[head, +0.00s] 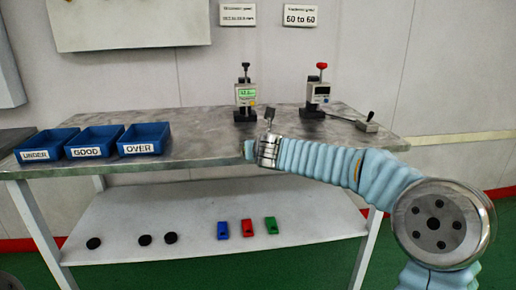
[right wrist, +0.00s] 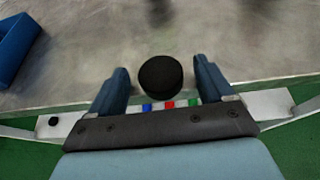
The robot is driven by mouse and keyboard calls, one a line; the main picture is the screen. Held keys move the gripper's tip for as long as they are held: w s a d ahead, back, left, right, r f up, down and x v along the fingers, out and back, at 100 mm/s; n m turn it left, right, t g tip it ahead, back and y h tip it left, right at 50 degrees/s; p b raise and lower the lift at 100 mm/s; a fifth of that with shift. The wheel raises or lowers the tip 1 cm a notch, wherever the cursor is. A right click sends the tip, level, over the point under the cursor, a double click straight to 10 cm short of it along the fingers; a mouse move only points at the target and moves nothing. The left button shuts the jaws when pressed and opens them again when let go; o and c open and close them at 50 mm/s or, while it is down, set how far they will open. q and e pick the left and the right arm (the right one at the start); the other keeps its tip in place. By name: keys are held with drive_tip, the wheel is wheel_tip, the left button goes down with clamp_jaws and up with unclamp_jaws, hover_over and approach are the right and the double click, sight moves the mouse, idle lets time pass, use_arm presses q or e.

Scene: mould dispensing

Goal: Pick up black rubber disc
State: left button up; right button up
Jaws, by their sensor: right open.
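A black rubber disc (right wrist: 160,77) shows in the right wrist view, between the two fingers of my right gripper (right wrist: 160,82). The gripper is open, with a gap visible on each side of the disc. The disc appears near the front edge of the grey worktop; I cannot tell its exact height. In the head view my right gripper (head: 250,151) is over the front middle of the worktop, and this disc is not distinguishable there. Several other black discs lie on the lower shelf, one at the left (head: 93,243) and two closer together (head: 170,238). My left gripper is not in view.
Blue bins labelled UNDER (head: 34,155), GOOD (head: 87,152) and OVER (head: 138,148) stand at the worktop's left. Two gauges (head: 246,94) (head: 318,92) stand behind my right gripper. Blue, red and green blocks (head: 247,228) lie on the shelf. The worktop (head: 200,135) is clear between bins and gripper.

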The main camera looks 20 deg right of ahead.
drive_tip(key=v, duration=1.3)
drive_tip(key=shift+s+r, duration=0.2)
drive_tip(key=shift+s, duration=0.15)
